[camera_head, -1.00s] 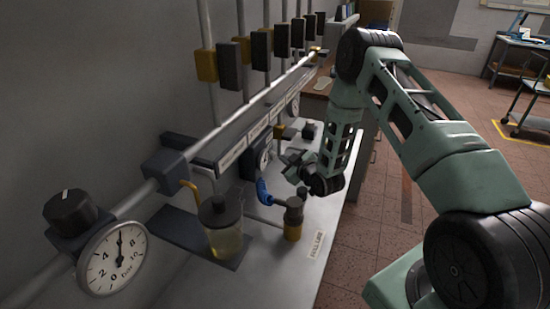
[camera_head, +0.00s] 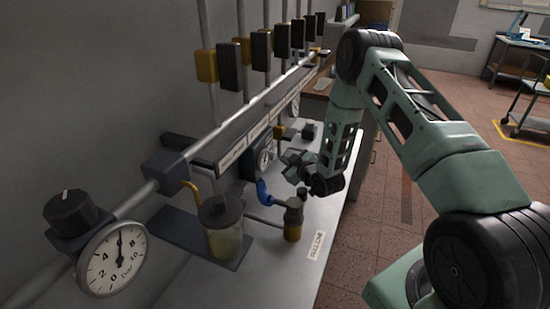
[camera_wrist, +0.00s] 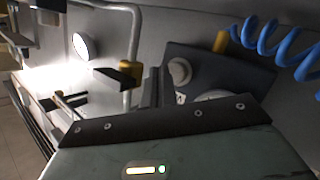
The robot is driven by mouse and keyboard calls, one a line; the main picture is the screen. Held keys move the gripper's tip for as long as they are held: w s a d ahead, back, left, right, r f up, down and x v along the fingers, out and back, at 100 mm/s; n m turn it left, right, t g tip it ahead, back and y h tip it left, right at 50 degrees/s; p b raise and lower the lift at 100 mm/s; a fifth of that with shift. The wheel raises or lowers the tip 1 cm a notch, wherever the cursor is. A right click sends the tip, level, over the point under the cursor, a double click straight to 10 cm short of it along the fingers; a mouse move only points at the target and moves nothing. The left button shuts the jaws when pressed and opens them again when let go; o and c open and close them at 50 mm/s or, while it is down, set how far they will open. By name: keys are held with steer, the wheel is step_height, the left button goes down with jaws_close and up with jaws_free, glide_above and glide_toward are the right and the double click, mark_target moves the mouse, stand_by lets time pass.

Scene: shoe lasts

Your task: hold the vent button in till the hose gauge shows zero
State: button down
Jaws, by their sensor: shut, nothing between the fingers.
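My gripper (camera_head: 294,164) is shut and empty, low over the bench beside a dark panel (camera_head: 251,168) with a small round gauge (camera_head: 265,158). The gauge's needle is too small to read. In the wrist view the panel (camera_wrist: 256,73) carries a pale round button-like knob (camera_wrist: 180,70), and a gauge face (camera_wrist: 212,96) below it is mostly hidden behind my dark gripper housing. A coiled blue hose (camera_wrist: 262,42) hangs at upper right; blue also shows in the head view (camera_head: 264,194). I cannot tell whether my fingertips touch the knob.
A large gauge (camera_head: 112,259) at front left has its needle pointing up. A jar (camera_head: 222,230) of yellowish liquid and a brass-based fitting (camera_head: 293,220) stand near the panel. A pipe rail with several black and yellow blocks runs along the wall. The floor at right is mostly open.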

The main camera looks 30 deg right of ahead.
steer(key=shift+w+a, duration=0.1)
stand_by(0.7)
steer(key=shift+w+a+b, duration=0.15)
steer(key=shift+w+b, duration=0.1)
steer(key=shift+b, duration=0.05)
steer(key=shift+w+a, duration=0.4)
steer(key=shift+w, duration=0.05)
stand_by(1.9)
steer(key=shift+s+d+b, duration=0.1)
steer(key=shift+s+b, duration=0.05)
steer(key=shift+b, duration=0.15)
stand_by(1.7)
steer(key=shift+s+d, duration=0.5)
steer(key=shift+s, duration=0.15)
steer(key=s+d, duration=0.1)
steer(key=s, duration=0.1)
steer(key=s+d, duration=0.2)
steer(key=shift+b, duration=0.35)
